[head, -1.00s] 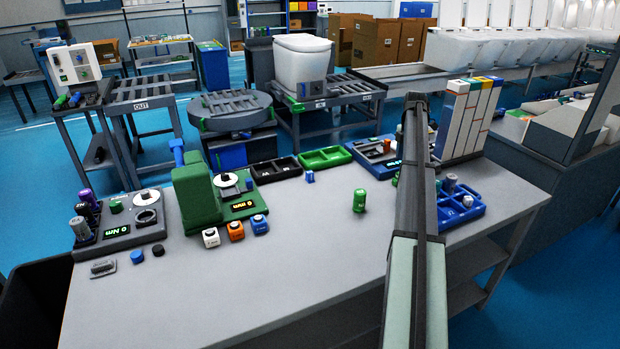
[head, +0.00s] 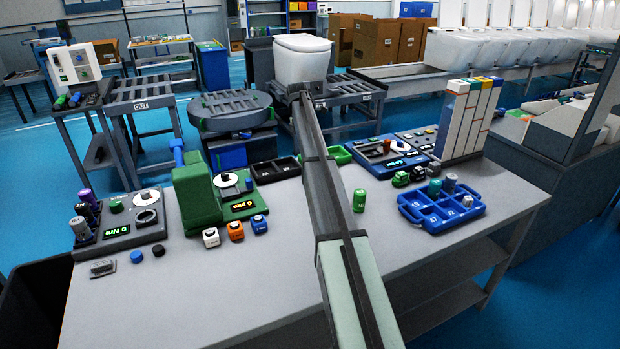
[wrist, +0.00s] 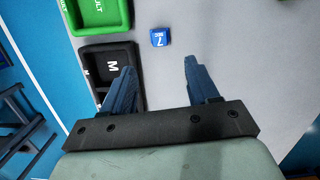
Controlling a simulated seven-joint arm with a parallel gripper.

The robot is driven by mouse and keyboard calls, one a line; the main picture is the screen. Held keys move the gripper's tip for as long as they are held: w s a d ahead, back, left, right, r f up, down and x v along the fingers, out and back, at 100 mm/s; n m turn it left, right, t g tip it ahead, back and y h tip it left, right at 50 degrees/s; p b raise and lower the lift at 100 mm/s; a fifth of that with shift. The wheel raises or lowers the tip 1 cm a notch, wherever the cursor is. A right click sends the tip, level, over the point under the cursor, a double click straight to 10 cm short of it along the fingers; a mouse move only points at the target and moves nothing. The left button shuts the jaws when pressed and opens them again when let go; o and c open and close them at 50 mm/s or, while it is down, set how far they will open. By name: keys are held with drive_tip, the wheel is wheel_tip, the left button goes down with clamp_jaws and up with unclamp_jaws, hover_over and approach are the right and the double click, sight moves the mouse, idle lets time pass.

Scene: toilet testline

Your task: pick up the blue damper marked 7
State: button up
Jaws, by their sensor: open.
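The blue damper (wrist: 159,38) is a small block with a white 7 on top. It sits on the grey table in the wrist view, ahead of my gripper (wrist: 157,76) and roughly in line with the gap between the fingers. My gripper is open, with two dark blue fingers spread apart and nothing between them. The fingertips are apart from the damper. In the head view my arm covers the damper's spot, and my gripper cannot be made out there.
A black tray (wrist: 137,83) marked M lies beside the left finger, with a green tray (wrist: 101,31) beyond it. A green cylinder (head: 359,201) stands on the table right of my arm. A blue compartment tray (head: 430,227) is farther right.

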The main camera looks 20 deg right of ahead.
drive_tip(key=shift+m, duration=0.4)
drive_tip(key=f, duration=0.4)
drive_tip(key=d+f, duration=0.1)
drive_tip(key=f, duration=0.4)
drive_tip(key=d+f, duration=0.1)
drive_tip(key=f, duration=0.3)
drive_tip(key=shift+f, duration=0.35)
drive_tip(key=c, duration=0.9)
drive_tip(key=shift+r, duration=0.15)
